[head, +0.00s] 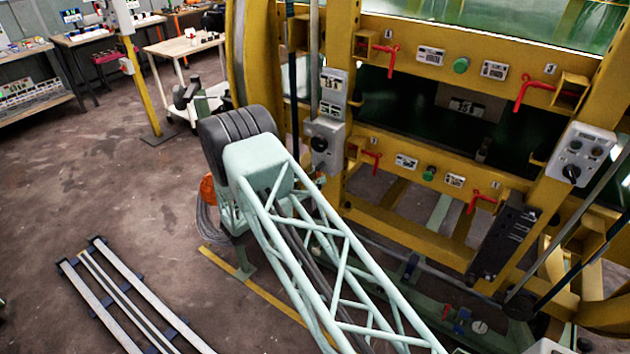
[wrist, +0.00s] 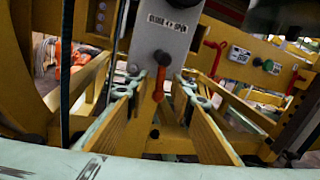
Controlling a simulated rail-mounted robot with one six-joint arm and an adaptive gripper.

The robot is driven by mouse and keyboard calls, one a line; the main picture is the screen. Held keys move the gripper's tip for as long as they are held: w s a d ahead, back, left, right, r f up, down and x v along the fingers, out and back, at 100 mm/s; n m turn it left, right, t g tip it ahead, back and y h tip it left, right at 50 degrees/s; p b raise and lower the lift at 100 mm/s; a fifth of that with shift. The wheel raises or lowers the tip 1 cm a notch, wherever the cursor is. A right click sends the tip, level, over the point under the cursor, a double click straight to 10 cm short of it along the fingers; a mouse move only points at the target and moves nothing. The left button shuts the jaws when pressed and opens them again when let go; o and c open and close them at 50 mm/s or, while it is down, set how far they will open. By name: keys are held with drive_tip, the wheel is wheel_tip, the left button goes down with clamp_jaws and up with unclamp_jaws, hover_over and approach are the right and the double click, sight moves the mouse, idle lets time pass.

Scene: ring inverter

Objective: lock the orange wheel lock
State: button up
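In the wrist view, an orange lever (wrist: 159,84), which looks like the wheel lock's handle, hangs upright in front of a grey plate (wrist: 165,42) marked CLOSE and OPEN with a double arrow. My gripper (wrist: 158,88) is open, its long fingers pointing at the plate. One finger is on each side of the lever, with gaps showing. I cannot tell whether the lever lies between the fingertips in depth or beyond them. In the head view, my gripper is hidden behind my arm.
A yellow frame (head: 440,238) with red handles (head: 388,60) stands at the right. A grey control box (head: 326,143) is fixed to its near post. In the wrist view, a dark bar (wrist: 67,70) stands left of the fingers. Open floor (head: 110,185) lies at the left.

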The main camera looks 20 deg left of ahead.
drive_tip(key=shift+c, duration=0.6)
clamp_jaws()
drive_tip(key=shift+w+m+b, duration=0.1)
drive_tip(key=shift+m+b, duration=0.2)
drive_tip(key=shift+b, duration=0.15)
drive_tip(key=shift+a+m+b, duration=0.2)
drive_tip(key=shift+m+b, duration=0.25)
drive_tip(key=shift+m, duration=0.05)
drive_tip(key=shift+o, duration=0.6)
unclamp_jaws()
